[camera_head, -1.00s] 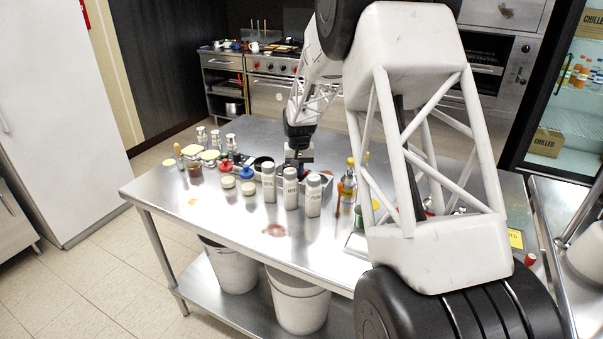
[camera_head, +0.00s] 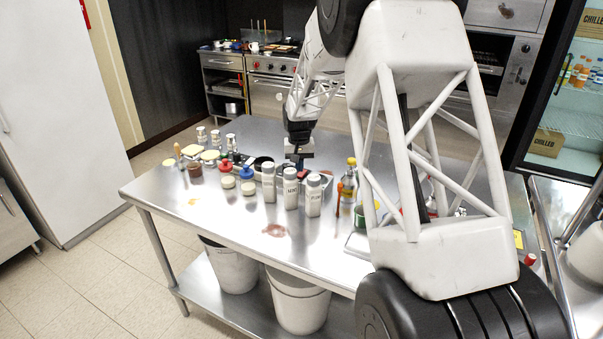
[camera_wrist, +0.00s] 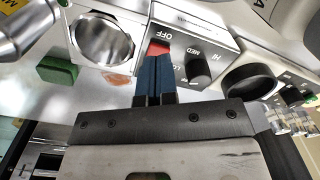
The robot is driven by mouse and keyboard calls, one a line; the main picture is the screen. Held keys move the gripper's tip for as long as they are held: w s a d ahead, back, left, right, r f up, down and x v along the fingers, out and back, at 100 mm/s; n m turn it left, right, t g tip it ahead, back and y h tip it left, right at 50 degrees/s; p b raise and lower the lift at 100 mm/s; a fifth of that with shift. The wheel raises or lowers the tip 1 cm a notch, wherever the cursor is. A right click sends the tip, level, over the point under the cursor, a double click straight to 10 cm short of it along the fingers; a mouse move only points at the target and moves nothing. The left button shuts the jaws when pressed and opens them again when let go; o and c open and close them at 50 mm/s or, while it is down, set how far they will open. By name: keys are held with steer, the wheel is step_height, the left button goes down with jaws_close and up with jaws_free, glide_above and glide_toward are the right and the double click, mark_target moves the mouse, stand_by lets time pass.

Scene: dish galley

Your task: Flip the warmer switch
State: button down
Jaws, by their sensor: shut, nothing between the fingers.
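The warmer is a grey metal box (camera_wrist: 215,40) with a dark front panel marked OFF, HI, MED and LO. Its red switch (camera_wrist: 158,47) sits at the panel's left end, beside the word OFF. A black knob (camera_wrist: 198,68) is to the right of the switch. My gripper (camera_wrist: 155,62) has its blue fingers together and empty, with the tips right at the switch; I cannot tell whether they touch it. The fingers cover part of the switch and panel. In the head view my gripper (camera_head: 299,164) is over the table behind white bottles, which hide most of the warmer.
White bottles (camera_head: 291,188) stand in front of the gripper on the steel table (camera_head: 225,225). Red and blue-topped jars (camera_head: 247,180) are to the left, and a yellow-capped bottle (camera_head: 350,172) is to the right. In the wrist view, a green block (camera_wrist: 57,70) lies at left. The table's front left is mostly clear.

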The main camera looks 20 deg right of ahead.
mark_target(299, 178)
steer(key=shift+r, duration=2.4)
steer(key=s+a+r, duration=0.2)
steer(key=s+r, duration=0.3)
steer(key=s, duration=0.3)
steer(key=s+a+r+n+t, duration=0.1)
steer(key=s+a+r, duration=0.25)
steer(key=s, duration=0.45)
steer(key=s+a+r, duration=0.1)
steer(key=s+r, duration=0.4)
steer(key=s, duration=0.4)
steer(key=s+a+f+n, duration=0.1)
steer(key=s+a, duration=0.1)
steer(key=s, duration=1.2)
steer(key=s+a+t, duration=0.1)
steer(key=s+a, duration=0.1)
steer(key=s, duration=1.2)
steer(key=shift+f+n+t, duration=0.3)
steer(key=shift+f+n, duration=0.1)
steer(key=shift+a, duration=0.1)
